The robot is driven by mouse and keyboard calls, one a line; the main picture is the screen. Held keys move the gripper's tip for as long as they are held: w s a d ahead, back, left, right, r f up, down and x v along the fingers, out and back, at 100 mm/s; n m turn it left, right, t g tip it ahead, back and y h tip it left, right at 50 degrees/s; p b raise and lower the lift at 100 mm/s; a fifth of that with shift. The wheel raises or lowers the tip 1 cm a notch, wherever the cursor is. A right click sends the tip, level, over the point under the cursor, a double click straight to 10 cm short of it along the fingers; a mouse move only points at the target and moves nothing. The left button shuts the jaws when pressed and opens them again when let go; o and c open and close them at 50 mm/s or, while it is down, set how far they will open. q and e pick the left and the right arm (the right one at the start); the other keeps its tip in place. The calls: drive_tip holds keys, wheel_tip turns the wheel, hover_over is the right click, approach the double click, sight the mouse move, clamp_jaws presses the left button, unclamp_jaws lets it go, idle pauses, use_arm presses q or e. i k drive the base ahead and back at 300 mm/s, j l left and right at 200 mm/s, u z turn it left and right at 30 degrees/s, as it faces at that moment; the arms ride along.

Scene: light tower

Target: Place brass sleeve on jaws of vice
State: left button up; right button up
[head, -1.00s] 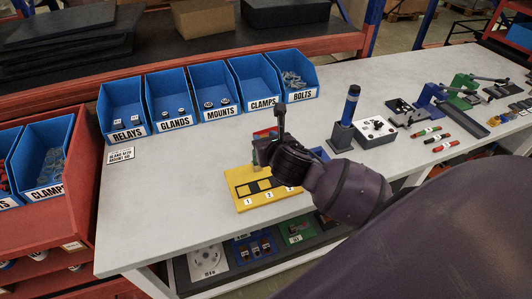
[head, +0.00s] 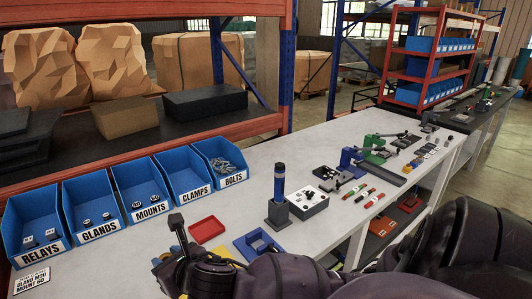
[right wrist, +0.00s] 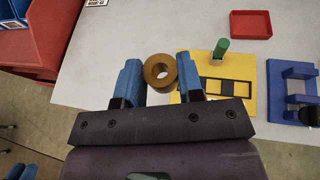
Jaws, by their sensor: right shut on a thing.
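My right gripper (right wrist: 159,64) is shut on the brass sleeve (right wrist: 160,85), a short thick ring with a dark bore facing the camera, between its two blue fingers. In the right wrist view the sleeve appears over bare table beside the left edge of the yellow plate. In the head view the right gripper (head: 170,258) is at the lower left and the sleeve is hidden. A blue fixture (right wrist: 273,85) with upright bars and a black knob looks like the vice; it also shows in the head view (head: 242,247), right of the gripper.
The yellow plate (right wrist: 245,66) holds an upright green peg (right wrist: 221,46). A red tray (head: 207,230) lies behind it. Blue bins (head: 150,192) line the table's back.

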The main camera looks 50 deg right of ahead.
sight(258, 245)
drive_tip(key=z, duration=0.75)
drive_tip(key=l+z, duration=0.1)
drive_tip(key=z, duration=0.6)
drive_tip(key=k+z, duration=0.1)
drive_tip(key=z, duration=0.65)
drive_tip(key=l+z, duration=0.1)
drive_tip(key=z, duration=1.35)
drive_tip(key=i+l+z, duration=0.1)
drive_tip(key=z, duration=2.1)
drive_tip(key=i, duration=0.05)
